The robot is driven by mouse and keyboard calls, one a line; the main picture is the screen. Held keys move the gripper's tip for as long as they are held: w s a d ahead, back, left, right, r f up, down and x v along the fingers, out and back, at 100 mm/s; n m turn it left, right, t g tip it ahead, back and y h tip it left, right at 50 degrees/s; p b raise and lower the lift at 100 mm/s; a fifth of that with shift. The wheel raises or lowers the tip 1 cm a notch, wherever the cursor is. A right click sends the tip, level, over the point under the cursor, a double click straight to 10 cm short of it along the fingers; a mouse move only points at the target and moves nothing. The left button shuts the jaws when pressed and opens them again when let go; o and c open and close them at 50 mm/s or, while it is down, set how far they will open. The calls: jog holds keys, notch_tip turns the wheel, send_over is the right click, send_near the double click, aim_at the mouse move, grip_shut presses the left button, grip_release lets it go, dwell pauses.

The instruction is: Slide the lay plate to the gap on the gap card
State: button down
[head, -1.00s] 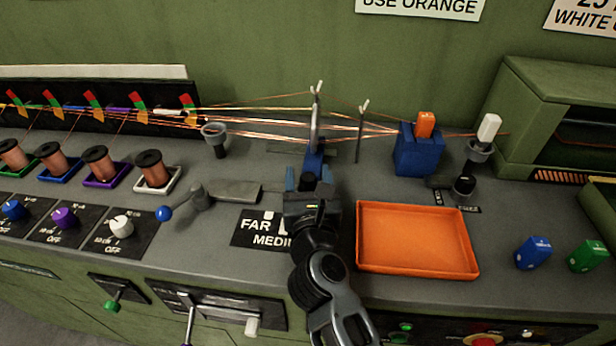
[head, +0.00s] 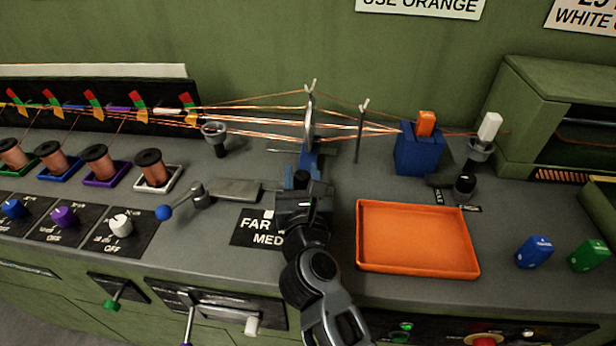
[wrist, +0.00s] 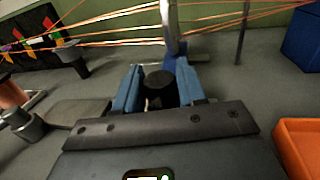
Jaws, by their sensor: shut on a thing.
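The lay plate (head: 310,122) is a thin grey upright plate on a blue foot, with copper wires running through it. It also shows in the wrist view (wrist: 173,32). A round black knob (wrist: 158,80) stands in front of the blue foot. My gripper (head: 305,178) has its blue fingers closed on this knob, one on each side. The gap card (head: 255,232) is black with white letters and lies in front. "FAR" and "MED" can be read; my arm hides its right part.
An orange tray (head: 415,240) lies right of my arm. A grey lever with a blue ball (head: 165,213) is at left. A thin post (head: 361,130) and a blue block (head: 418,152) stand to the plate's right. Copper spools (head: 152,168) line the left.

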jog(key=a+b, duration=0.1)
jog(key=a, duration=0.4)
jog(key=shift+w+a, duration=0.1)
jog(key=shift+a, duration=0.3)
jog(key=c, duration=0.7)
grip_release()
jog(key=shift+c, duration=0.2)
jog(key=s, duration=0.5)
jog(key=s+d, duration=0.1)
jog(key=s, duration=0.1)
jog(key=shift+s+d, duration=0.1)
jog(key=shift+s, duration=0.3)
